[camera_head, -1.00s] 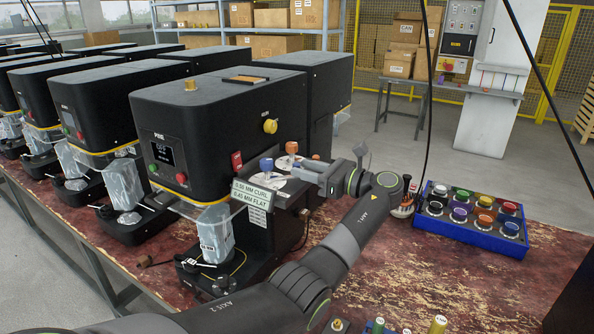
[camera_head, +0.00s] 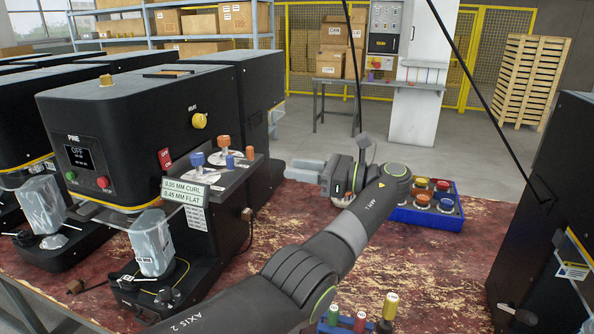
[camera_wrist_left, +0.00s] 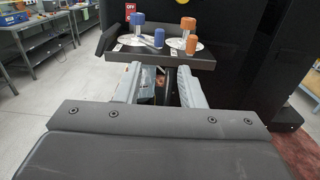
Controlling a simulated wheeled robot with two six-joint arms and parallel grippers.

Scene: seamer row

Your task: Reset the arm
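My left gripper (camera_head: 292,170) hangs over the table, right of the seamer's side shelf and apart from it in the head view. In the left wrist view its two fingers (camera_wrist_left: 160,86) stand apart with a gap between them, and I see nothing held. Past the fingertips is the shelf (camera_wrist_left: 195,62) with a blue knob (camera_wrist_left: 138,22) and an orange knob (camera_wrist_left: 187,26) on pale discs, and small blue and orange pegs beside them. My right gripper is not in view.
The black seamer (camera_head: 135,125) stands left, with another black machine (camera_head: 560,210) at the right edge. A blue tray (camera_head: 425,216) of coloured caps lies behind my left arm, partly hidden. Several coloured bottles (camera_head: 360,320) stand at the front. Bare red table (camera_head: 440,270) lies between.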

